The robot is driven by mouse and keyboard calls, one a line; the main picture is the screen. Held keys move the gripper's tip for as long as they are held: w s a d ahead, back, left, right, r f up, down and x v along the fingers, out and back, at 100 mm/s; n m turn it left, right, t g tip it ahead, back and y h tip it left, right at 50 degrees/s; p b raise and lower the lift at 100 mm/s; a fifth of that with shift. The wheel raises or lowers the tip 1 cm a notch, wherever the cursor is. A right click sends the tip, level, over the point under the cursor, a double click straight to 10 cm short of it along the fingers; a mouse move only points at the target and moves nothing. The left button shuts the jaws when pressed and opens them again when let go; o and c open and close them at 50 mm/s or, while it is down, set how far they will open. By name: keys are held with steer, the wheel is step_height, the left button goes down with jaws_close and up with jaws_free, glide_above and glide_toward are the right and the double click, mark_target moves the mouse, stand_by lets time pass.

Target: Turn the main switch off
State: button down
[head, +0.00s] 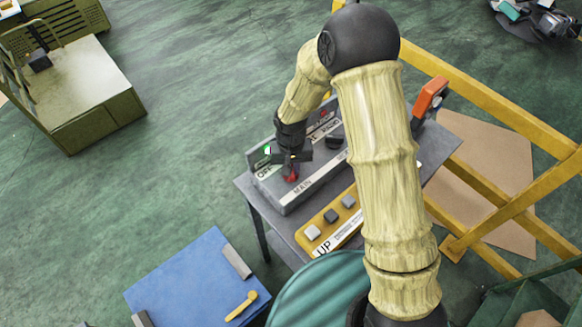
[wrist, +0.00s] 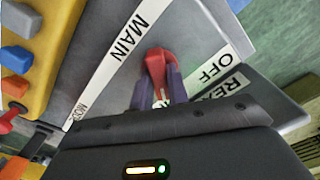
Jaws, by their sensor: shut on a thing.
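The main switch (wrist: 157,70) is a red handle on a grey panel (head: 285,207). In the wrist view the handle stands between my two fingers, and its upper end shows past them. A white MAIN label (wrist: 128,45) and a white OFF label (wrist: 213,68) lie on either side of it. In the head view the red switch (head: 290,174) shows just below my gripper (head: 290,160). My gripper (wrist: 160,88) is shut on the red handle. The lower part of the handle is hidden behind my gripper body.
A yellow box with several buttons (head: 330,215) sits in front of the panel on the grey table (head: 245,188). A dark knob (head: 334,142) and an orange-red handle (head: 430,97) stand to the right. A blue board (head: 190,275) and yellow rails (head: 500,115) flank the table.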

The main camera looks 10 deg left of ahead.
steer(key=n, duration=0.4)
steer(key=shift+b, duration=0.4)
steer(key=n, duration=0.8)
steer(key=shift+w+r, duration=0.1)
steer(key=shift+n+p, duration=0.45)
steer(key=shift+n, duration=1.45)
steer(key=c, duration=1.4)
jaws_free()
steer(key=shift+o, duration=0.2)
steer(key=shift+r, duration=0.1)
